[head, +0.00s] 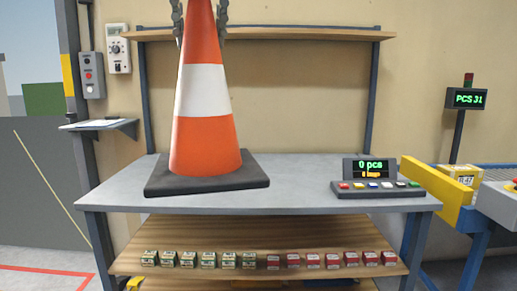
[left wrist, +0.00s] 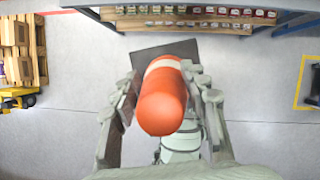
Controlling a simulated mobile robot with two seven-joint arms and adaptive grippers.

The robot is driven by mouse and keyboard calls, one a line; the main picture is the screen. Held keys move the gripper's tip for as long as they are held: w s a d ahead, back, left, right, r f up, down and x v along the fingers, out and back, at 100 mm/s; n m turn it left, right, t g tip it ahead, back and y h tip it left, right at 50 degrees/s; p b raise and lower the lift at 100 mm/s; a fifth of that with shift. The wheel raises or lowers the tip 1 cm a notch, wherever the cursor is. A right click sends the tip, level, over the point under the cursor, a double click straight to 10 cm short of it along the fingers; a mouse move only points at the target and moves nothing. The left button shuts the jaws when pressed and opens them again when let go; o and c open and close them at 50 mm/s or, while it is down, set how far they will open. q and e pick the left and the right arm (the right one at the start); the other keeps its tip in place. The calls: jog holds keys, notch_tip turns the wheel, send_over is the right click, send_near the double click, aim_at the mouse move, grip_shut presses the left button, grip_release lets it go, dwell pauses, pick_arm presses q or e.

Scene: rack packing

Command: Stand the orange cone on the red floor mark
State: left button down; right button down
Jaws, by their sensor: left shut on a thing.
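The orange cone (head: 205,140) has a white band and a square black base, and is upright in the head view. My left gripper (head: 200,10) is shut on its upper part, one finger on each side. In the left wrist view the gripper's fingers (left wrist: 165,95) flank the cone (left wrist: 162,108), with its dark base (left wrist: 152,52) beyond. The base overlaps the workbench in the head view; the wrist view shows it over grey floor, in front of the bench. A red floor line with a corner (head: 45,270) shows at lower left. My right gripper is out of view.
The workbench (head: 300,185) carries a button panel (head: 377,188). Its lower shelf (head: 300,235) holds rows of small green and red boxes. A conveyor with a yellow side (head: 440,198) stands at right. A loaded pallet (left wrist: 20,50) is at left in the wrist view.

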pick_arm(q)
jog(key=w+a+f+n+y, duration=0.1)
jog(key=f+n, duration=0.2)
jog(key=f, duration=0.1)
jog(key=w+f+n+g+y, duration=0.1)
jog(key=f+n, duration=0.2)
jog(key=f, duration=0.2)
jog(key=w+a+f+n+g+y, duration=0.1)
jog(key=f+n, duration=0.1)
jog(key=f, duration=0.3)
jog(key=shift+w+a+n, duration=0.1)
jog(key=shift+a+n, duration=0.25)
jog(key=shift+n, duration=0.05)
jog(key=s+a+f+n+g+h, duration=0.1)
jog(key=s+a+f+n+g, duration=0.15)
jog(key=f+n, duration=0.8)
jog(key=s+a+f+n+g, duration=0.25)
jog(key=f+n, duration=0.35)
jog(key=f, duration=0.9)
jog(key=s+f+n+g+h, duration=0.2)
jog(key=s+f+n+h, duration=0.1)
jog(key=s+f+n, duration=0.5)
notch_tip(320, 180, down, 3)
jog(key=shift+s+a, duration=0.35)
jog(key=shift+s, duration=0.75)
